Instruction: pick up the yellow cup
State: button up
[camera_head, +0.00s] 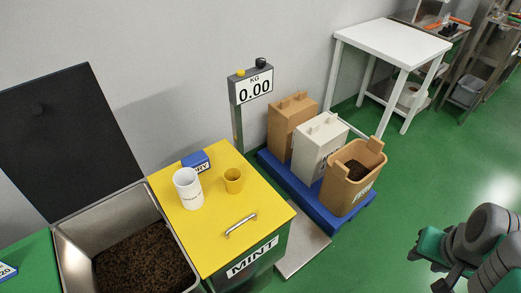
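The yellow cup (233,181) stands upright on the yellow lid (207,252) of the bin marked MINT. It is small, and its open top shows. My arm and gripper (437,258) are at the lower right of the head view, over the green floor, far to the right of the cup. The gripper is partly cut off by the frame, and its fingers do not show clearly.
A blue labelled box (196,162) lies behind the cups, and a metal handle (241,225) sits in front. An open bin of brown grains (143,262) is on the left. A scale display (254,87) and bags on a blue pallet (326,223) stand to the right.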

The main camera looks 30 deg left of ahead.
aim_at(232, 177)
jog(key=i, duration=0.45)
jog(key=u, duration=4.25)
jog(key=i, duration=0.5)
jog(key=u, duration=0.05)
